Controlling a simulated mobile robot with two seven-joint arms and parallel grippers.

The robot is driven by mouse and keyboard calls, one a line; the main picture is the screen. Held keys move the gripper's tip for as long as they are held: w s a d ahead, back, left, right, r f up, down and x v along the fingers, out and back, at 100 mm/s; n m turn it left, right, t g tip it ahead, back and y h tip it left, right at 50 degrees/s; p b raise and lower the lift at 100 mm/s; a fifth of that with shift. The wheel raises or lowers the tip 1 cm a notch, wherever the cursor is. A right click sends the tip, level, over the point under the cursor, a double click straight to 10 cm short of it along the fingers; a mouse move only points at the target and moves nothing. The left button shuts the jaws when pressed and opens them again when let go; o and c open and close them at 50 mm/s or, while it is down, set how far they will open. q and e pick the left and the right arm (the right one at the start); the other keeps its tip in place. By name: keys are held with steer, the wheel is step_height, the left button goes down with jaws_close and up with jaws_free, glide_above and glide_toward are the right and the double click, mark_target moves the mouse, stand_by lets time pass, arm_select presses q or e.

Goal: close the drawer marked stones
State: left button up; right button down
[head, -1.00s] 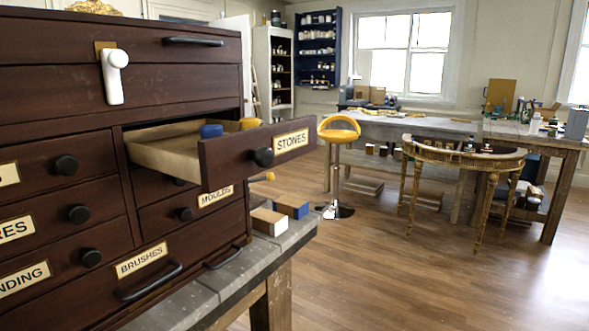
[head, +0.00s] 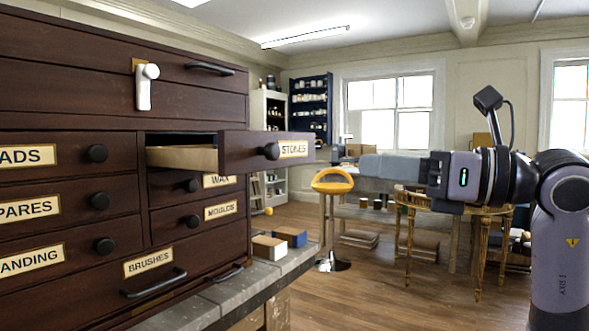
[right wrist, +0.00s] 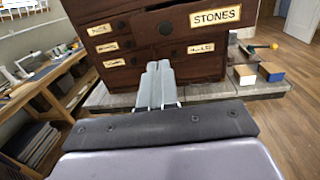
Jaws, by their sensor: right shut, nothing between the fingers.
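The drawer marked STONES (head: 240,153) is pulled out from the upper right of the dark wooden cabinet (head: 90,190). Its front, with a round black knob (head: 271,151), juts well past the cabinet face, and a strip of its pale inside shows. My right gripper (head: 362,165) is shut and empty, to the right of the drawer front and apart from it in the head view. In the right wrist view its closed fingers (right wrist: 158,66) point towards the cabinet, with the STONES drawer front (right wrist: 172,27) beyond them. My left gripper is out of view.
Drawers marked WAX (head: 172,184) and MOULDS (head: 168,222) are shut below. Small blocks (head: 290,237) sit on the grey bench top (head: 225,295) by the cabinet. A yellow stool (head: 332,182) and a gilt console (head: 410,200) stand behind my right arm.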

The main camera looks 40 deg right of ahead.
steer(key=p, duration=0.4)
glide_toward(277, 153)
steer(key=shift+t+h, duration=0.3)
steer(key=shift+h, duration=0.1)
steer(key=x, duration=0.6)
steer(key=shift+s+a, duration=0.15)
steer(key=shift+a, duration=0.15)
steer(key=shift+w+a, duration=0.2)
steer(key=shift+w, duration=0.2)
